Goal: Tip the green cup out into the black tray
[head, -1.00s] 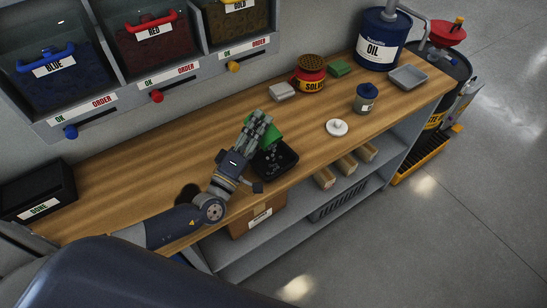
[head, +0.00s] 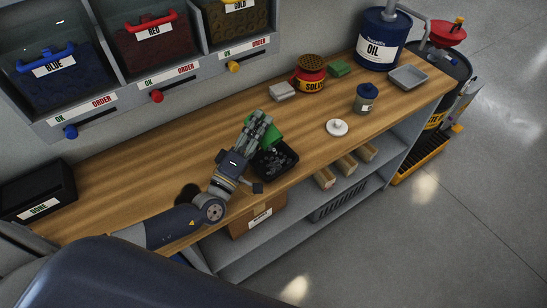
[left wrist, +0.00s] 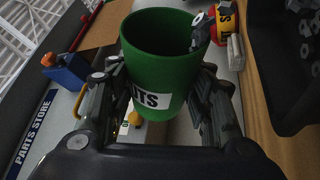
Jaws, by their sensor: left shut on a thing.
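The green cup (head: 272,131) is tilted over the left side of the black tray (head: 279,178). My left gripper (head: 260,122) is shut around the cup's sides. Several dark grey nuts lie in the tray, which also shows in the left wrist view (left wrist: 268,40). The cup's deep inside is dark, so I cannot tell how much it still holds. My right gripper is out of view.
A white round lid (head: 337,128), a grey-blue jar (head: 366,99), a red solder tin (head: 310,75) and a grey dish (head: 408,77) stand farther right on the wooden bench. A black DONE bin (head: 38,188) stands left. The bench between bin and gripper is clear.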

